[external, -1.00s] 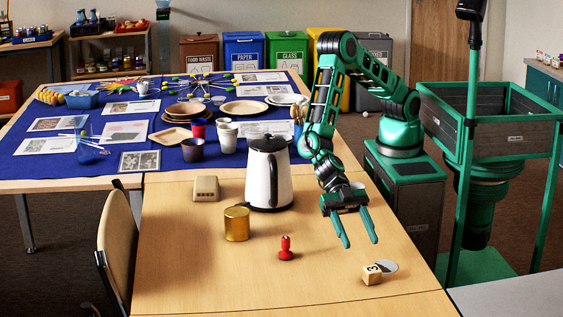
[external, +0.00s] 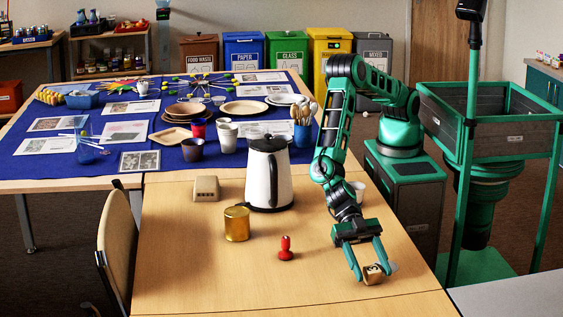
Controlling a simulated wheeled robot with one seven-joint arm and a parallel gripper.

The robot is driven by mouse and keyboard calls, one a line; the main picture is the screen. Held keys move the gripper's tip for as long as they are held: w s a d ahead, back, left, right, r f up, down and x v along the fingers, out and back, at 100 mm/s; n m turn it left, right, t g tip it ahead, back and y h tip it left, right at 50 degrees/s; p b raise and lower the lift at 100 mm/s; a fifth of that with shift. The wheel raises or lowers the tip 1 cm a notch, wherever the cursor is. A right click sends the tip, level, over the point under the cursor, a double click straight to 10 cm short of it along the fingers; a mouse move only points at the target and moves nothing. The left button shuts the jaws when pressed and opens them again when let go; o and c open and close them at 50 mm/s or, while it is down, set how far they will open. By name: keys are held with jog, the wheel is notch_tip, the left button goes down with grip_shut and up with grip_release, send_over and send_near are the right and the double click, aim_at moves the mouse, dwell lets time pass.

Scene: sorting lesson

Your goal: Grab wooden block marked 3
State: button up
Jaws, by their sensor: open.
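The wooden block marked 3 (external: 373,275) is a small light cube near the front right edge of the wooden table. My gripper (external: 373,272) is lowered over it with its two green fingers open. The fingertips reach down on either side of the block, one left and one right. I cannot tell whether either finger touches it. The mark on the block is partly shaded and hard to read now.
A pale grey disc (external: 392,267) lies just behind the block. A red pawn-like piece (external: 286,249), a gold tin (external: 237,224), a white jug (external: 268,180) and a beige box (external: 206,188) stand to the left. A white cup (external: 358,190) stands behind my gripper.

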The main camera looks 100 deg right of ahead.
jog(key=shift+a+f, duration=0.1)
jog(key=shift+a, duration=0.15)
jog(key=c, duration=1.1)
